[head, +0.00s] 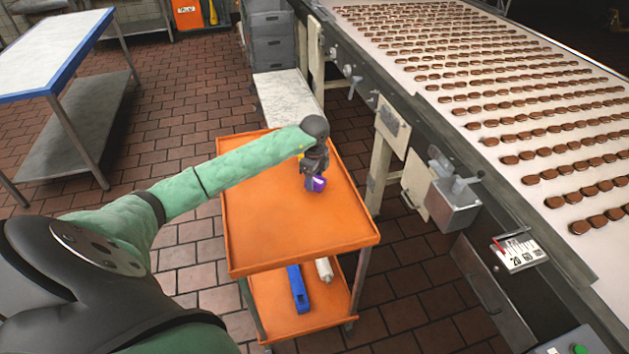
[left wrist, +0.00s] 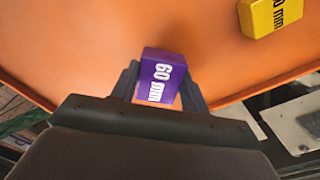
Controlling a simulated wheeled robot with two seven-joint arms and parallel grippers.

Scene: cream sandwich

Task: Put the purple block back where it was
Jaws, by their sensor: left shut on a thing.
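The purple block (left wrist: 162,78), marked "60 mm", is between the fingers of my left gripper (left wrist: 160,88) in the left wrist view. In the head view the purple block (head: 317,184) shows at the tip of my left gripper (head: 314,183), over the far part of the orange cart's top (head: 290,225). My left gripper is shut on it. I cannot tell whether the block touches the cart top. A yellow block (left wrist: 270,14) lies on the orange surface at the upper right of the left wrist view. My right gripper is in neither view.
The cart's lower shelf holds a blue object (head: 298,289) and a white cylinder (head: 324,269). A conveyor (head: 440,60) with rows of brown biscuits runs along the right. A blue-edged table (head: 50,45) stands at left. The near part of the cart top is clear.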

